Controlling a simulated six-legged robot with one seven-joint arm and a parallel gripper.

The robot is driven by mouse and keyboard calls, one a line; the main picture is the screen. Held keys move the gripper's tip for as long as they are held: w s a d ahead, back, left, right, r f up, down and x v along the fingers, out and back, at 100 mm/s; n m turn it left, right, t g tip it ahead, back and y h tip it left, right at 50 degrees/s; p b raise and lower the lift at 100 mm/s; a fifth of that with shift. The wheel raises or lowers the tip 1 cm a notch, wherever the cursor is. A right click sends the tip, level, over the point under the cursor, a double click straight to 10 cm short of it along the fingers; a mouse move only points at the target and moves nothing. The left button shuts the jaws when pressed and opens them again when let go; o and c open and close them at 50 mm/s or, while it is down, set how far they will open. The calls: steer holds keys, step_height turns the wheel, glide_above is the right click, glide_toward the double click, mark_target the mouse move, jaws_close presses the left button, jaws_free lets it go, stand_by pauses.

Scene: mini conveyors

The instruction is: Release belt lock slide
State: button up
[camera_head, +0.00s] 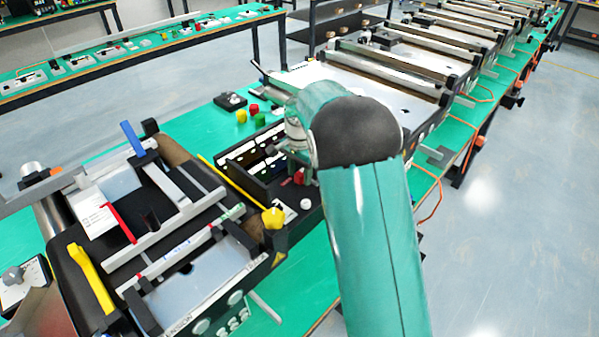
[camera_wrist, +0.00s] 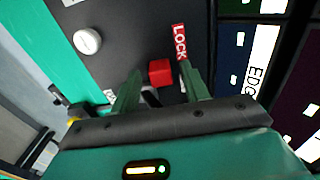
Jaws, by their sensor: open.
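The belt lock slide shows as a small red block (camera_wrist: 160,72) in the wrist view, on a dark panel beside a red label reading LOCK (camera_wrist: 180,42). My gripper (camera_wrist: 158,78) is open. Its two green fingers stand on either side of the red block in the picture, with a visible gap on each side. Whether the fingertips are level with the block I cannot tell. In the head view the red slide (camera_head: 299,177) shows on the black control box (camera_head: 262,192), just beside my wrist. My fingers are largely hidden there by my arm.
A white round button (camera_wrist: 88,41) sits on the same panel. A yellow knob (camera_head: 274,218) stands at the box's near corner. Red, yellow and green buttons (camera_head: 252,110) lie behind. Conveyors line the green table (camera_head: 300,275); the floor at right is clear.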

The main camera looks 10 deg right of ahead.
steer(key=shift+f, duration=0.1)
jaws_close()
steer(key=shift+s+a, duration=0.5)
steer(key=shift+a, duration=0.3)
steer(key=shift+s+a, duration=0.5)
steer(key=shift+a, duration=0.3)
jaws_free()
steer(key=shift+s+a, duration=0.1)
step_height(320, 180, up, 14)
